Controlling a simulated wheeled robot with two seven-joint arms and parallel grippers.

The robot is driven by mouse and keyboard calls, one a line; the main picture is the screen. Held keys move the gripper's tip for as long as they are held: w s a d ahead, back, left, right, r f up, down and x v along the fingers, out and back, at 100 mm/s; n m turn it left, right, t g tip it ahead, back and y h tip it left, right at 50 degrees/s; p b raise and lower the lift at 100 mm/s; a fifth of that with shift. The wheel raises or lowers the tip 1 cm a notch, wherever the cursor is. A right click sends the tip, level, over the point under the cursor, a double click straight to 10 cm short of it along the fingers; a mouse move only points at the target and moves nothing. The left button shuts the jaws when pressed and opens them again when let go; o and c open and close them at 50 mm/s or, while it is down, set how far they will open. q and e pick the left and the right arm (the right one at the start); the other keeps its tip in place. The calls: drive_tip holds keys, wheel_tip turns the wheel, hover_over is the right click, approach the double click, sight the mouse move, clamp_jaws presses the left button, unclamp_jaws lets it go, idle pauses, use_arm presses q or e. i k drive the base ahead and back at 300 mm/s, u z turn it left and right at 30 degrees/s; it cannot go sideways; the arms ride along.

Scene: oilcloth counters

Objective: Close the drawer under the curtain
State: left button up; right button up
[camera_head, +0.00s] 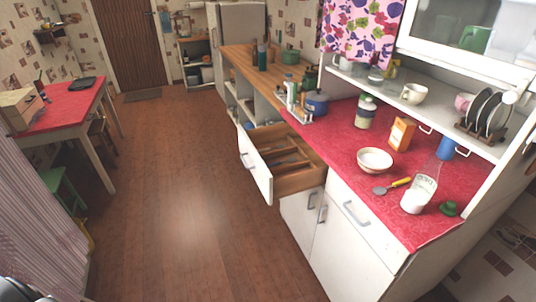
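The drawer (256,172) is pulled well out of the white cabinet, below the red oilcloth counter (337,127). It has a white front with a handle and a wooden inside with dividers. The pink floral curtain (361,30) hangs from the upper cupboard, above and behind the drawer. Neither of my grippers shows in the head view.
A closed drawer (362,215) and cabinet doors (301,215) are right of the open one. The wooden floor (180,190) left of the drawer is clear. A red-topped table (66,104) stands at the left.

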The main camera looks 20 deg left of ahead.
sight(309, 170)
drive_tip(key=u, duration=0.35)
drive_tip(key=i, duration=0.75)
drive_tip(key=z, duration=1.5)
drive_tip(key=k, duration=0.2)
drive_tip(key=u, duration=0.75)
